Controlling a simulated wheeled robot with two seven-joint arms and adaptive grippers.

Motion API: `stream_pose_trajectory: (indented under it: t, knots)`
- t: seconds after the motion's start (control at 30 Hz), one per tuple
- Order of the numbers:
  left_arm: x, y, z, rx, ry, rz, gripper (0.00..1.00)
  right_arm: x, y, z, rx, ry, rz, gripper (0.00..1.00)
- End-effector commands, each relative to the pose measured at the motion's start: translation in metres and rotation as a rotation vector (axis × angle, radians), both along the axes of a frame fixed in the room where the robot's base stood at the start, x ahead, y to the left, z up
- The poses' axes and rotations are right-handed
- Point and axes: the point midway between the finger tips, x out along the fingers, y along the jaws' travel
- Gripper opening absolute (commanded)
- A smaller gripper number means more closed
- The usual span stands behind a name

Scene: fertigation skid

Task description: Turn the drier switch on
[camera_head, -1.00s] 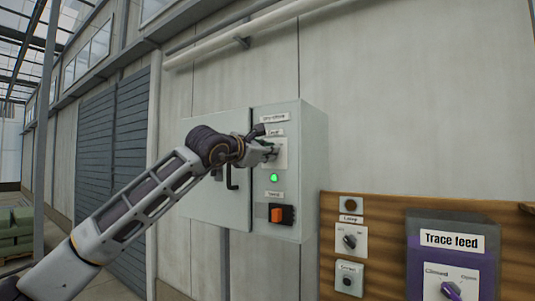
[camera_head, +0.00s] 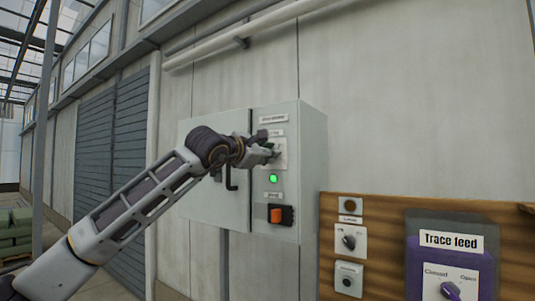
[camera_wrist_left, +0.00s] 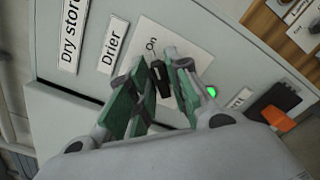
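The drier switch is a black knob (camera_wrist_left: 160,79) on a pale plate (camera_wrist_left: 180,45) marked "On". The "Drier" label (camera_wrist_left: 113,44) is beside it. In the head view the plate (camera_head: 281,155) is on the narrow right part of a grey wall cabinet, partly covered by my left gripper (camera_head: 269,145). In the left wrist view the green-and-grey fingers of this gripper (camera_wrist_left: 157,65) are on both sides of the knob, close to it. I cannot tell whether they press on it. My right gripper is not in view.
Below the switch are a lit green lamp (camera_head: 273,179) and an orange rocker switch (camera_head: 276,215). The cabinet door (camera_head: 206,205) with its dark handle is to the left. A wooden board (camera_head: 385,215) with other knobs and a purple "Trace feed" box (camera_head: 425,250) are at the lower right.

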Motion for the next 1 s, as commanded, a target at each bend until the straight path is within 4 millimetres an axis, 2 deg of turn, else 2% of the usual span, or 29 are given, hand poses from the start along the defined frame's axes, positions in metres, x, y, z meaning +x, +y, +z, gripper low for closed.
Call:
stream_pose_trajectory:
  t: [0.27, 0.37, 0.57, 1.0]
  knots:
    - [0.000, 0.000, 0.000, -0.002, 0.001, 0.000, 0.32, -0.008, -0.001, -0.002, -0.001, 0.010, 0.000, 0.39]
    - [0.000, 0.000, 0.000, -0.002, 0.001, 0.000, 0.32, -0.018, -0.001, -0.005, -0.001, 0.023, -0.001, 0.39]
    - [-0.003, 0.003, 0.000, -0.002, 0.001, 0.000, 0.32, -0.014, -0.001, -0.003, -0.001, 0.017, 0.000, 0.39]
    - [-0.032, 0.022, 0.000, -0.002, 0.000, 0.000, 0.32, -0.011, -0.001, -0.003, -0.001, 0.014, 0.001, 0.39]
